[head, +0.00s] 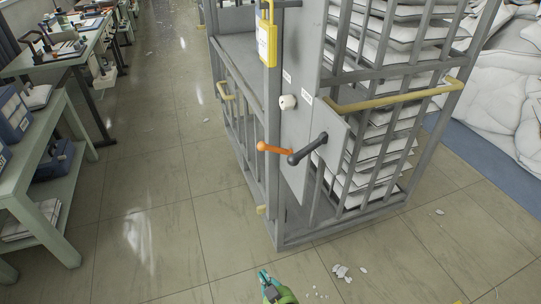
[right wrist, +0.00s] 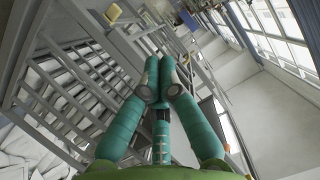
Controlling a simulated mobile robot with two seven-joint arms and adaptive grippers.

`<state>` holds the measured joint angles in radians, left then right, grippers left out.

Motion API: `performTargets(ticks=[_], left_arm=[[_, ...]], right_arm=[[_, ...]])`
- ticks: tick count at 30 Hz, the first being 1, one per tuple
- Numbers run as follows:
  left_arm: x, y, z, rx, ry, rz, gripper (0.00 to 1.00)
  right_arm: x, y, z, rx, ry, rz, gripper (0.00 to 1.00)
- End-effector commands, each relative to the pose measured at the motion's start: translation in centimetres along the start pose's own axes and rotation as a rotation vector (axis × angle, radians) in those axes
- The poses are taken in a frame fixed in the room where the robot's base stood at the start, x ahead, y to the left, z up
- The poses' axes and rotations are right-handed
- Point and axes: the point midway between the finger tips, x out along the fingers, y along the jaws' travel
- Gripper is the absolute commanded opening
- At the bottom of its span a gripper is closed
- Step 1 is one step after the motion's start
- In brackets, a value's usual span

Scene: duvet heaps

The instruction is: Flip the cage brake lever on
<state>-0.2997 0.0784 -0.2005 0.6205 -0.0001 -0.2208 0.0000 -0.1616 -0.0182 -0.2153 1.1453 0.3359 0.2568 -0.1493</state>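The grey metal cage (head: 272,190) stands in the middle of the head view. On its front post a lever with an orange arm and ball end (head: 275,149) points left. A dark grey lever (head: 308,150) sits right beside it, slanting up to the right on a grey plate. I cannot tell from any marking which is the brake lever. My right gripper (head: 265,278) is low in the head view, below and apart from the levers. In the right wrist view its teal fingers (right wrist: 160,72) meet at the tips with nothing between them. My left gripper is out of view.
A yellow rail (head: 395,98) juts from the cage's right side. A green table (head: 50,160) stands left. The tiled floor between is clear, with some scraps (head: 341,271) near the cage.

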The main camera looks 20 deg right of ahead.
Motion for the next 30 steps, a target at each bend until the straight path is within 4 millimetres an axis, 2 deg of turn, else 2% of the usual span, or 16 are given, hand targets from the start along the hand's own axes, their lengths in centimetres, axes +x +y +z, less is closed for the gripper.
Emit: performTargets(ticks=[1,2,3,6,9,10,12,15,25,30], left_arm=[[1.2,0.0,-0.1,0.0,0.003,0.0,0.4],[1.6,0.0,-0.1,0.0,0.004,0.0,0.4],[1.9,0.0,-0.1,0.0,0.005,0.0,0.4],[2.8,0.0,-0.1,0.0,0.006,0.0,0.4],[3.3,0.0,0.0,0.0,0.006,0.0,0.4],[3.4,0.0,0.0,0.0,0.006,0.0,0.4],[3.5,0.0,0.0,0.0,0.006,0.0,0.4],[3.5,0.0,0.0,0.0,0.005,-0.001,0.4],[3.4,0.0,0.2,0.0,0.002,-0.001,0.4],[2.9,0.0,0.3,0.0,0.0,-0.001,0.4]], right_arm=[[1.7,-0.9,-5.6,0.048,0.173,0.0,0.0],[2.0,-1.3,-8.8,0.076,0.265,0.004,0.0],[2.1,-1.6,-12.9,0.114,0.384,0.011,0.0],[0.8,-1.7,-21.5,0.204,0.638,0.034,0.0],[-1.2,-1.3,-27.1,0.279,0.817,0.057,0.0],[-1.8,-1.1,-28.2,0.295,0.854,0.063,0.0],[-2.8,-0.9,-30.0,0.326,0.916,0.074,0.0],[-3.4,-0.7,-31.0,0.343,0.951,0.081,0.0],[-3.3,-0.7,-31.3,0.341,0.951,0.08,0.0],[-2.3,-0.4,-32.8,0.339,0.954,0.079,0.0]])
